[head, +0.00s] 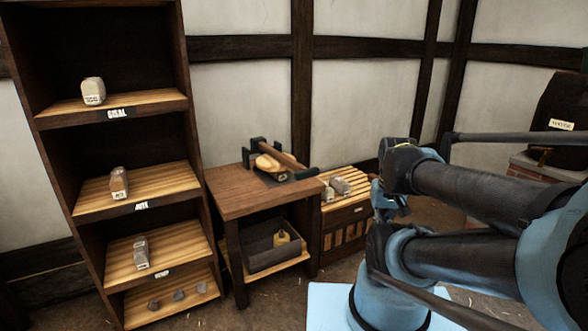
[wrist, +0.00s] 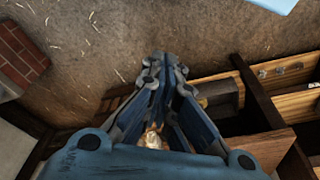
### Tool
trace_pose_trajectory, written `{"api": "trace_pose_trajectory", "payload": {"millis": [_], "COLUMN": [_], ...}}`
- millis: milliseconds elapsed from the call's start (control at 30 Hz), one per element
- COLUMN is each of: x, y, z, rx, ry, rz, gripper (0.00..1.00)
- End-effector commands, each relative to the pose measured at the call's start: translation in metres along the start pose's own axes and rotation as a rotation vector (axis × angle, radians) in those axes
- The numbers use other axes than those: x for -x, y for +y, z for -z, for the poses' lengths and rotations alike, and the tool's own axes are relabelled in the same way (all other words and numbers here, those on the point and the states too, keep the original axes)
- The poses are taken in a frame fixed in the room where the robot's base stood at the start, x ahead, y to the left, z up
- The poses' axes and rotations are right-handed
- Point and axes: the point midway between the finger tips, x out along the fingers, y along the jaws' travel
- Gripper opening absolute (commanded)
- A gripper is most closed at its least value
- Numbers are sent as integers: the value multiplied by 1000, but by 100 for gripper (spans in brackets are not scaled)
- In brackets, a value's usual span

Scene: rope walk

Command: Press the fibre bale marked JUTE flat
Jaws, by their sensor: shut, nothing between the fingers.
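A brown bale (head: 119,183) with a small tag stands on the middle shelf, above a label (head: 141,207) that appears to read JUTE. The bale's own tag is too small to read. A press (head: 279,153) with a wooden beam and dark posts sits on the table. A tan bundle (head: 268,163) lies under its beam, its marking unreadable. My gripper (head: 388,208) is right of the low slatted stand, far from the shelf bale and apart from the press. In the wrist view my gripper (wrist: 156,65) is shut, its tips together over bare floor.
The tall rack also holds a pale bale (head: 93,91) on top and a grey-brown one (head: 141,251) lower. The table (head: 228,202) has an open bin (head: 272,251) below. A slatted stand (head: 355,177) carries small bales. Brickwork (head: 543,166) stands right.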

Motion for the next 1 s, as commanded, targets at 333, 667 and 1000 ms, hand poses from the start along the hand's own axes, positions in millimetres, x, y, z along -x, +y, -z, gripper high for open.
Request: {"api": "trace_pose_trajectory", "payload": {"millis": [333,667,1000], "x": [42,96,129], "y": [-12,-52,-116], "z": [33,118,205], "rx": [246,752,1274], "ry": [-16,-66,-109], "rz": [13,50,103], "gripper": [0,0,0]}}
